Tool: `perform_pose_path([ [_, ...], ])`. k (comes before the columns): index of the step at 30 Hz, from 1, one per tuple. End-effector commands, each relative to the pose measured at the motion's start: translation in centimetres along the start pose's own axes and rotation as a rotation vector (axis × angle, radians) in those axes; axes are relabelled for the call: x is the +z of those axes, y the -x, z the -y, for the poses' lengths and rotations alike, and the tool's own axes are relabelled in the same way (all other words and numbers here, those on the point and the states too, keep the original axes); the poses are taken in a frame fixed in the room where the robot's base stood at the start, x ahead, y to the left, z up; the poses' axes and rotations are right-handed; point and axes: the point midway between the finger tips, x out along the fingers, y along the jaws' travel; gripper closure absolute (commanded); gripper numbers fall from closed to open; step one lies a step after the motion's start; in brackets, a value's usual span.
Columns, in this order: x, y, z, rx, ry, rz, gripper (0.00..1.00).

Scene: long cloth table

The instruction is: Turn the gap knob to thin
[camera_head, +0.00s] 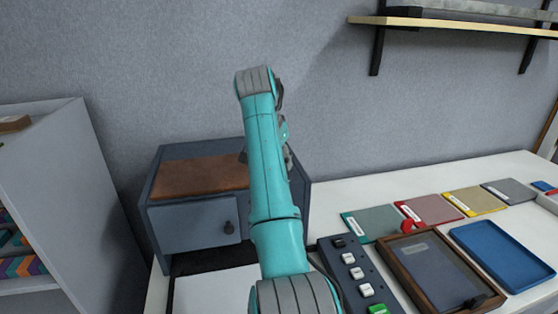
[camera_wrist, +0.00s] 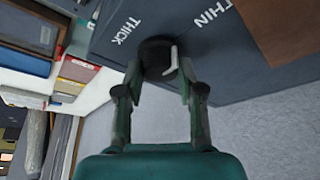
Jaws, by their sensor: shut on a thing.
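The dark gap knob (camera_wrist: 156,56) sits on the side panel of the blue-grey machine (camera_wrist: 105,38). The white label THICK (camera_wrist: 126,31) is up and left of the knob, and THIN (camera_wrist: 212,14) is up and right. A pale pointer mark (camera_wrist: 174,56) shows on the knob's right part; its exact setting is hard to tell. My gripper (camera_wrist: 161,68) has its two fingers on either side of the knob and is shut on it. In the head view the machine (camera_head: 192,222) stands at the table's left, and my arm hides the knob.
The machine has a brown top (camera_head: 200,176) and a small dark front handle (camera_head: 229,228). Right of my arm are a switch strip (camera_head: 349,258), a wooden-framed tray (camera_head: 401,276), a blue tray (camera_head: 497,254) and several coloured sheets. A shelf (camera_head: 450,24) hangs above right.

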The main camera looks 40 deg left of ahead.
Motion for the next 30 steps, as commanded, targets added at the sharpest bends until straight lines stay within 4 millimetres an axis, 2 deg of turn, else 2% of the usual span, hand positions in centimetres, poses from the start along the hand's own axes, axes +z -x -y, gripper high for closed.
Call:
perform_pose_path([
  [1, 0.0, 0.0, 0.0, 0.000, 0.000, 0.000, 0.60],
  [3, 0.0, 0.0, 0.0, 0.000, 0.000, 0.000, 0.42],
  [4, 0.0, 0.0, 0.0, 0.000, 0.000, 0.001, 0.38],
  [13, 0.0, 0.1, 0.0, -0.001, 0.000, 0.000, 0.38],
  [16, 0.0, 0.7, 0.0, -0.001, 0.000, -0.001, 0.38],
  [24, 0.0, 4.8, 0.1, -0.002, 0.000, -0.002, 0.38],
  [30, 0.0, 6.9, 0.1, -0.001, 0.001, 0.001, 0.38],
])
